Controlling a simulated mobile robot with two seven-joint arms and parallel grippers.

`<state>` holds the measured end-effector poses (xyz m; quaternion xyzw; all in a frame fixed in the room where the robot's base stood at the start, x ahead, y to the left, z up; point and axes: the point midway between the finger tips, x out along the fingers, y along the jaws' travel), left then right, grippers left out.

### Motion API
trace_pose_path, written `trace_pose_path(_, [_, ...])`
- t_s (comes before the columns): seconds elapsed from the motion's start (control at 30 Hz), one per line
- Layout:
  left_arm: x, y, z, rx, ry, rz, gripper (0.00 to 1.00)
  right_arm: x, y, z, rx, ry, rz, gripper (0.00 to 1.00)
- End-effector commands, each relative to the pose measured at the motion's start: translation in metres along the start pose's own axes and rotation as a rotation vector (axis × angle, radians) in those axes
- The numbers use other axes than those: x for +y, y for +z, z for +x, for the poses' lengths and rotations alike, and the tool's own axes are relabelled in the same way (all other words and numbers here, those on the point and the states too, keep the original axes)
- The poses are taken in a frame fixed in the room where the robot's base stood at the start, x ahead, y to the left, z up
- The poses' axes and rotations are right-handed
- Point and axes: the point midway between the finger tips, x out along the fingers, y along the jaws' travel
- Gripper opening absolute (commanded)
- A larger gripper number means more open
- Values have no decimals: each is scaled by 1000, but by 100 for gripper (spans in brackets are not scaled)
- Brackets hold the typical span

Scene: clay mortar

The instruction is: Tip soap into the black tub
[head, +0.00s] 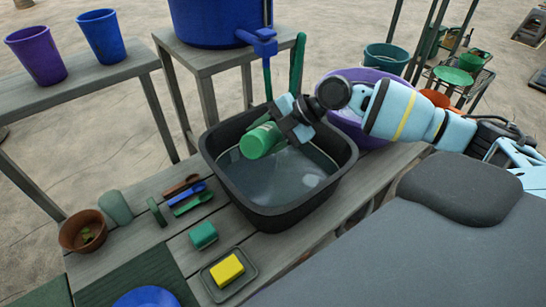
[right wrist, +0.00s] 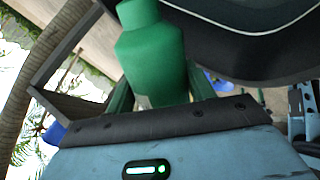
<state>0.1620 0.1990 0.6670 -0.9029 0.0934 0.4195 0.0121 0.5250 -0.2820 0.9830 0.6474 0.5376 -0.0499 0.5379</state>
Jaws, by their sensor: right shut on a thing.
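The black tub (head: 335,190) stands on the wooden bench and holds greyish water. My right gripper (head: 276,127) is over the tub's far-left part, shut on a green bottle (head: 259,142). The bottle is tilted, its wide end toward the lower left, over the water; I see no stream coming from it. In the right wrist view the bottle (right wrist: 150,55) sits between the fingers, with part of the dark tub (right wrist: 235,40) beyond it. My left gripper is not in view.
A blue vessel with a tap (head: 262,42) stands behind the tub, and a purple basin (head: 345,122) is close on its right. Brushes (head: 190,200), a green block (head: 203,235) and a yellow block on a dish (head: 227,270) lie left and in front.

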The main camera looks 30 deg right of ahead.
Motion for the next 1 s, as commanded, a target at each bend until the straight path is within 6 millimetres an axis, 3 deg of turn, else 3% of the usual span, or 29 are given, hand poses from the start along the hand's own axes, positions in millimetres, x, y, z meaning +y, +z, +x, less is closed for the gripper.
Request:
trace_pose_path(0.27, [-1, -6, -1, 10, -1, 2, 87, -1, -1, 1, -20, 2, -26, 20])
trace_pose_path(0.7, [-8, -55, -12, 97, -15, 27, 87, -9, -1, 6, -287, 8, -305, 20])
trace_pose_path(1.0, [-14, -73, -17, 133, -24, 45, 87, -1, -5, 0, -453, 8, -459, 20])
